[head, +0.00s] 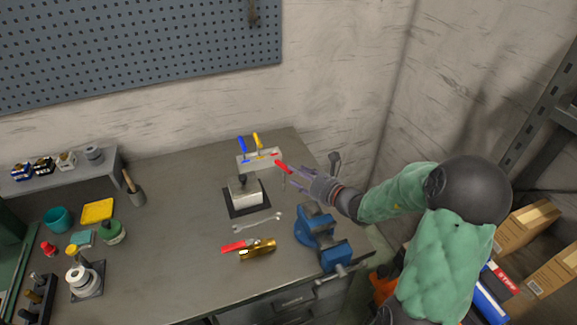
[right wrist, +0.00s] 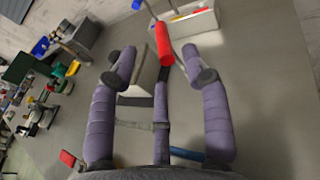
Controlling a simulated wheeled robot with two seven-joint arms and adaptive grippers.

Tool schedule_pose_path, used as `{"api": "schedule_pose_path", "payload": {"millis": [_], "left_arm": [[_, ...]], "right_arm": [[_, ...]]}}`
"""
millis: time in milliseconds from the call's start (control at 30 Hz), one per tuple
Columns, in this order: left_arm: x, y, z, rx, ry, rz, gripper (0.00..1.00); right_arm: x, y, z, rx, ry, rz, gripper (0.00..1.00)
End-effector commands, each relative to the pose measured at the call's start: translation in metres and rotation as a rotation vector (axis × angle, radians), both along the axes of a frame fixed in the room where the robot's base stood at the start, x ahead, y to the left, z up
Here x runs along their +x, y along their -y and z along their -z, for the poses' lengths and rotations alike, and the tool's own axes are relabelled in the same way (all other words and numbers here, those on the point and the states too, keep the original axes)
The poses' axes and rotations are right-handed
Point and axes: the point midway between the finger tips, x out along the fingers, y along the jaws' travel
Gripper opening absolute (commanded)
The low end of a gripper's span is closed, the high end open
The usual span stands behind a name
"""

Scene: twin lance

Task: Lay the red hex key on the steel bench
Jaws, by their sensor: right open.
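The red hex key (head: 283,167) is at the fingertips of my right gripper (head: 290,175), just right of the key rack (head: 244,164). In the right wrist view its red handle (right wrist: 163,44) lies between the spread fingertips of my right gripper (right wrist: 162,72), with a dark stem below it. The fingers are open; I cannot tell whether any touches the key or what supports it. The grey steel bench (head: 180,255) spreads below. My left gripper is out of view.
A blue key (head: 242,144) and a yellow key (head: 257,140) stand in the rack. A metal block (head: 244,192), a wrench (head: 259,224), a red-handled brass tool (head: 258,249) and a blue vise (head: 318,232) are nearby.

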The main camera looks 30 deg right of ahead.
Motion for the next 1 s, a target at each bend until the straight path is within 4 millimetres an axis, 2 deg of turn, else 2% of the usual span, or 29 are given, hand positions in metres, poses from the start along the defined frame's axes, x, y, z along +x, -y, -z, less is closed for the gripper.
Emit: {"api": "schedule_pose_path", "payload": {"millis": [100, 300, 1000], "left_arm": [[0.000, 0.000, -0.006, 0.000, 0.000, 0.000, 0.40], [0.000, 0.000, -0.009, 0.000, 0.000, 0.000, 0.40], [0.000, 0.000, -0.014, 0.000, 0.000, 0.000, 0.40]], "right_arm": [[-0.019, 0.004, -0.005, -0.001, -0.001, 0.003, 0.48], [-0.035, 0.005, -0.007, 0.002, 0.000, 0.001, 0.48], [-0.037, 0.005, -0.012, 0.001, 0.000, 0.000, 0.48]]}}
